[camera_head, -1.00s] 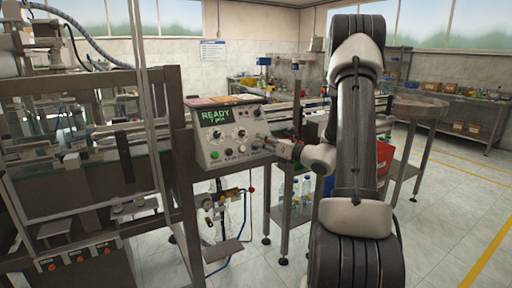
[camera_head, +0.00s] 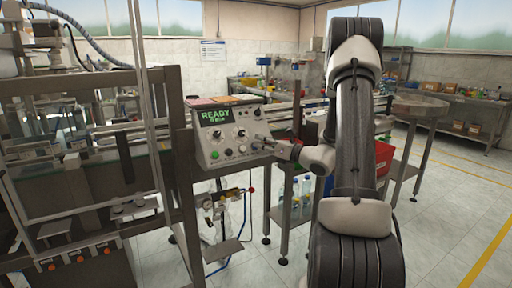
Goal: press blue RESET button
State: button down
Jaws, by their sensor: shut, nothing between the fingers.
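The control box (camera_head: 229,133) is a pale sloped panel with a lit green display (camera_head: 215,116) reading READY, several knobs and a green button (camera_head: 215,154). I cannot make out the blue RESET button; the lower right of the panel is partly covered by my gripper. My gripper (camera_head: 264,143) is shut and empty, pointing left at the lower right part of the panel. Its tips are at or very near the panel face; I cannot tell whether they touch.
A metal-framed machine (camera_head: 85,170) fills the left side. Under the box are a valve assembly and hoses (camera_head: 222,205). A steel cart (camera_head: 284,218) with bottles stands below my gripper, with a red bin (camera_head: 383,157) behind my arm. The floor at right is clear.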

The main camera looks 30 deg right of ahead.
jog(key=shift+s+r, duration=0.5)
jog(key=shift+s, duration=0.2)
jog(key=s+r, duration=0.1)
jog(key=s, duration=0.1)
jog(key=s+r, duration=0.2)
jog(key=shift+d, duration=0.1)
dwell(0.4)
jog(key=shift+f, duration=0.1)
dwell(0.5)
